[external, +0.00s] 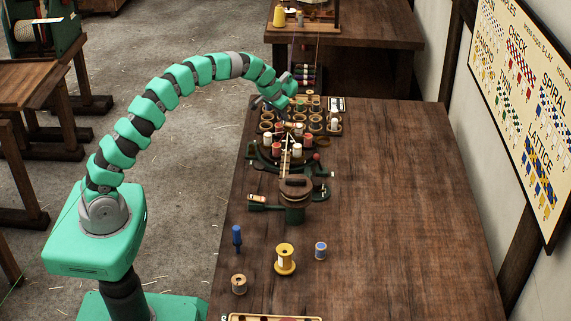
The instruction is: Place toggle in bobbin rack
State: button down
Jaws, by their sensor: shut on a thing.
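My gripper (284,110) is at the end of the green arm, low over the left part of the bobbin rack (335,128). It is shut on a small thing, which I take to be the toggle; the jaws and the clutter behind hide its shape. The rack is dark wood with round cups in rows; several cups hold red, white or dark bobbins and some look empty. I cannot tell whether the held thing touches the rack.
A green braiding device with a round wooden head (295,186) stands just in front of the rack. The table's right side (410,210) is clear.

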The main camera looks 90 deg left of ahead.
jog(key=shift+f, duration=0.75)
jog(key=c, duration=1.3)
grip_release()
jog(key=shift+f, duration=0.1)
jog(key=v, duration=1.2)
jog(key=w+d+r+m+t, duration=0.2)
jog(key=w+d+r+t, duration=0.15)
jog(key=d+r, duration=0.95)
jog(key=w+d+r+m+t, duration=0.3)
jog(key=w+d+r, duration=0.2)
jog(key=d+r, duration=0.85)
jog(key=s+d+r+m+t+h, duration=0.1)
jog(key=s+d+r+t, duration=0.1)
jog(key=s+d+r, duration=0.3)
jog(key=s+d+r+m+t+h, duration=0.1)
jog(key=s+d+r, duration=0.3)
jog(key=d+r, duration=0.5)
jog(key=s+d+r+m+t+h, duration=0.1)
jog(key=s+d+r, duration=0.4)
jog(key=d, duration=0.5)
jog(key=shift+s+r+m+t+p, duration=0.25)
jog(key=shift+r+t, duration=0.2)
jog(key=shift+r, duration=0.2)
jog(key=shift+s+r+m+t+p, duration=0.1)
jog(key=shift+r+m+t, duration=0.25)
jog(key=shift+r, duration=0.3)
